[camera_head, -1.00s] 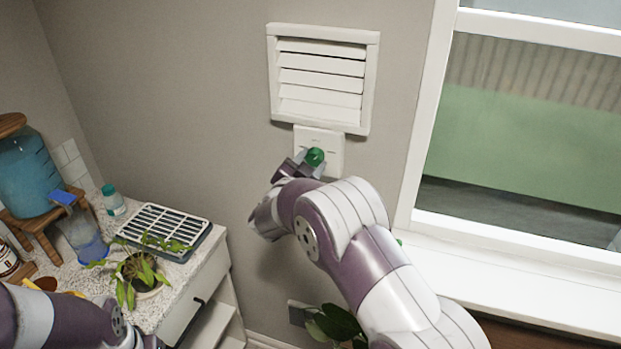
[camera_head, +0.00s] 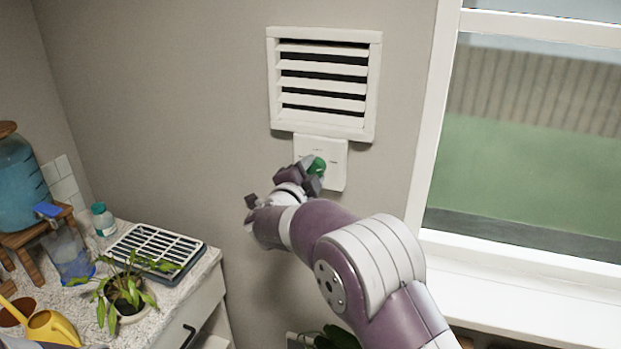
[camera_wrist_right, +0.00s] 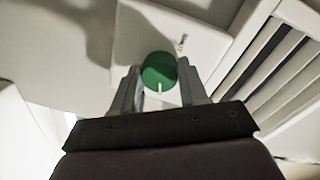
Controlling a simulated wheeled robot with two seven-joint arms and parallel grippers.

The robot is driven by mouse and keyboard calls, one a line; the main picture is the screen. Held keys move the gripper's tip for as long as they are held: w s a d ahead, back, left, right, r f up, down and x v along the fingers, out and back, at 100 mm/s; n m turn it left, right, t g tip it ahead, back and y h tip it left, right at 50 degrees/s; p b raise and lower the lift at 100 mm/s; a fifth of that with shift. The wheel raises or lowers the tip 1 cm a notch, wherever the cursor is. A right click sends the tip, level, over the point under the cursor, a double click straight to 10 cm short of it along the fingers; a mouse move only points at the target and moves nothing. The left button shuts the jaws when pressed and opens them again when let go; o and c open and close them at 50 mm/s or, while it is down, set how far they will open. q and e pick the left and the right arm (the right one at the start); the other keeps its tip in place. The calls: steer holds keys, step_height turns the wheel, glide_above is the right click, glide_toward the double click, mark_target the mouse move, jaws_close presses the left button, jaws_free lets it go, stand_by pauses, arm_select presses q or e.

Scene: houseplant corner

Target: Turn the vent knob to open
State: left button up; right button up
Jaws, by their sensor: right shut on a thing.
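The green vent knob (camera_head: 317,166) sits on a white wall plate (camera_head: 335,178) just below the vent (camera_head: 322,85). The vent's slats stand apart with dark gaps between them. My right gripper (camera_head: 313,172) is at the knob, shut on it. In the right wrist view the knob (camera_wrist_right: 159,71) lies between the two fingers of my right gripper (camera_wrist_right: 160,88), and a pale mark shows on its edge. The plate's small lettering is too small to read. My left gripper does not show.
A counter at the left holds a slatted tray (camera_head: 152,250), a potted plant (camera_head: 128,290), a yellow watering can (camera_head: 52,328), a small bottle (camera_head: 103,219) and a blue water dispenser (camera_head: 20,185). A window (camera_head: 530,130) with a white sill is at the right. The wall left of the vent is bare.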

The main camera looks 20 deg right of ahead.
steer(key=shift+f, duration=0.15)
steer(key=o, duration=1)
steer(key=shift+s, duration=0.1)
steer(key=shift+o, duration=0.2)
steer(key=shift+s, duration=0.15)
steer(key=shift+a, duration=0.1)
steer(key=b+v, duration=0.2)
steer(key=v, duration=1)
steer(key=shift+s+r+b, duration=0.2)
steer(key=shift+s+b, duration=0.1)
steer(key=shift+b, duration=0.1)
steer(key=shift+a, duration=0.15)
